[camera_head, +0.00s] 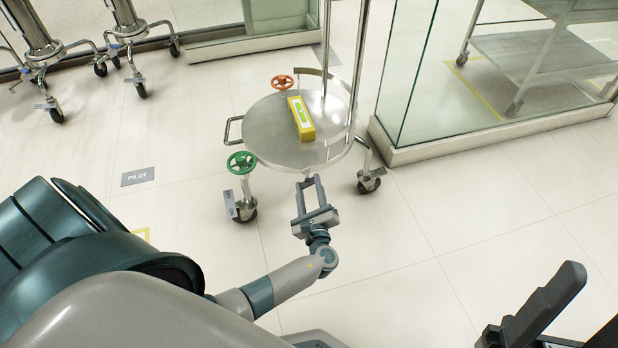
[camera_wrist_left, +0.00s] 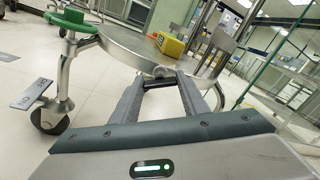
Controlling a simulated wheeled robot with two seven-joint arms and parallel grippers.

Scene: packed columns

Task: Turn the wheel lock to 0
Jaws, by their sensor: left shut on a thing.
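A steel cart with a round top (camera_head: 270,135) stands on casters. A flat grey wheel-lock pedal (camera_head: 230,204) with small marks sits at its front left caster; the pedal also shows in the left wrist view (camera_wrist_left: 30,93). My left gripper (camera_head: 305,181) is at the cart's near side, just under the rim, between these casters. Its fingers (camera_wrist_left: 160,78) are shut on a small rounded metal part of the cart, mostly hidden by the fingertips. My right gripper (camera_head: 575,308) is dark, partly cut off at the lower right, its fingers apart.
A yellow box (camera_head: 301,119) lies on the cart top. A green handwheel (camera_head: 241,162) and a red handwheel (camera_head: 282,82) are at its side. A glass wall on a low kerb (camera_head: 440,150) stands right of the cart. The floor in front is clear.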

